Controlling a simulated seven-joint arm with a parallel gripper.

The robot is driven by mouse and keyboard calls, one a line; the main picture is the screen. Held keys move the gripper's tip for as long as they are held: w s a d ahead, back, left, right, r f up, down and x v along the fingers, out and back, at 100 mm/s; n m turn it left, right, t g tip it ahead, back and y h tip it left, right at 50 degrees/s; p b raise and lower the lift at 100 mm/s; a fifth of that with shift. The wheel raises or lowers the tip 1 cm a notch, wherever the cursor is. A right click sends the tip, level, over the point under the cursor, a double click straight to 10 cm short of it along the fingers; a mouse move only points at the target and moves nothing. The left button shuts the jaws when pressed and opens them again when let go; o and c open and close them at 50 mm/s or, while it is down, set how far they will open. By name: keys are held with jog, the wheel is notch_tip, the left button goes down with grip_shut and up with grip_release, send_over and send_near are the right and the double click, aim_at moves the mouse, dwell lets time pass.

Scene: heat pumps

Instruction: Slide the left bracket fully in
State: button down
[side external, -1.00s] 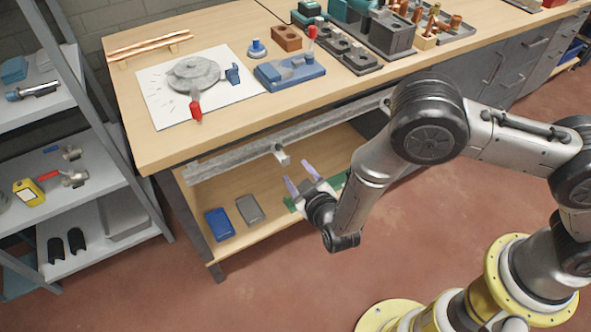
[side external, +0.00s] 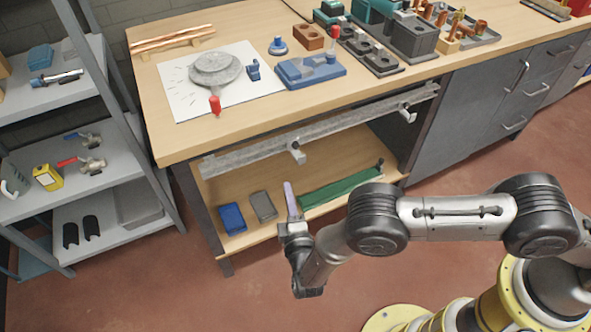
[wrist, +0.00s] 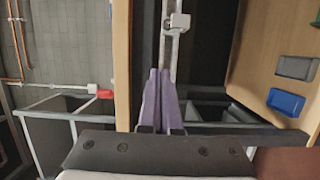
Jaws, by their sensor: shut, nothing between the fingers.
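A long grey rail (side external: 345,124) runs under the front edge of the workbench. The left bracket (side external: 297,154), a small pale block, sits on the rail near its middle and juts out toward the front. A second, right bracket (side external: 408,114) sits near the rail's right end. My gripper (side external: 288,184), with purple fingers, is below and in front of the left bracket, apart from it. In the wrist view the fingers (wrist: 160,72) are together and empty, pointing along the rail, with a pale bracket (wrist: 178,23) beyond the tips.
The lower shelf holds a blue box (side external: 231,218), a grey box (side external: 263,205) and a green strip (side external: 340,189). The benchtop (side external: 236,122) overhangs above the rail. A grey shelving unit (side external: 120,158) stands at the left. The floor in front is clear.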

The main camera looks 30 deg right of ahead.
notch_tip(320, 180, down, 3)
jog(key=s, duration=0.1)
send_near(297, 152)
jog(key=w+a, duration=0.4)
jog(key=a, duration=0.1)
jog(key=shift+n+y, duration=0.3)
jog(key=shift+n, duration=0.1)
jog(key=shift+s+d+r, duration=0.1)
jog(key=shift+d+r, duration=0.05)
jog(key=shift+d, duration=0.55)
jog(key=shift+s+d+r, duration=0.1)
jog(key=shift+s+d, duration=0.05)
jog(key=shift+d, duration=0.5)
jog(key=shift+s+d+r, duration=0.1)
jog(key=shift+d+r, duration=0.05)
jog(key=shift+d, duration=0.55)
